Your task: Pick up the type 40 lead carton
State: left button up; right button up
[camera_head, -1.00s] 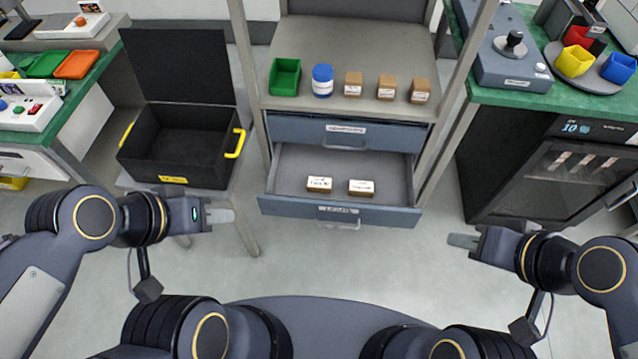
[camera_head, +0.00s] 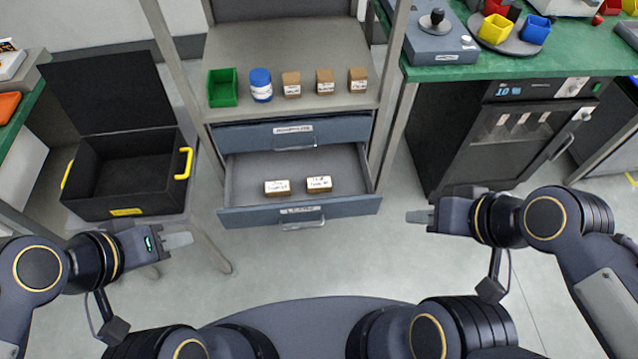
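Two small brown cartons with white labels lie in the open lower drawer (camera_head: 240,178): a left carton (camera_head: 277,188) and a right carton (camera_head: 319,184). Their label print is too small to read, so I cannot tell which is type 40. My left gripper (camera_head: 180,240) is in front and to the left of the drawer, apart from it. My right gripper (camera_head: 417,216) is in front and to the right of the drawer, also apart. Both are seen edge-on, and their finger gap is not clear. Neither touches a carton.
On the shelf above stand a green bin (camera_head: 222,88), a blue-lidded jar (camera_head: 261,85) and three brown cartons (camera_head: 324,82). The upper drawer (camera_head: 255,137) is shut. An open black case (camera_head: 95,205) stands left; a black cabinet (camera_head: 450,150) stands right under a green bench (camera_head: 460,72).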

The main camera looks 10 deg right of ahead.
aim_at(320, 185)
jog(key=u, duration=0.4)
jog(key=l+u, duration=0.1)
jog(key=u, duration=0.3)
jog(key=l+u, duration=0.1)
jog(key=u, duration=0.65)
jog(key=l+u, duration=0.4)
jog(key=k+l+u, duration=0.2)
jog(key=l+u, duration=0.15)
jog(key=k+l+u, duration=0.15)
jog(key=l+u, duration=0.25)
jog(key=k+l, duration=0.2)
jog(key=l, duration=0.2)
jog(key=k+l+u, duration=0.1)
jog(key=k+l, duration=0.35)
jog(key=l, duration=0.25)
jog(key=l+u, duration=0.05)
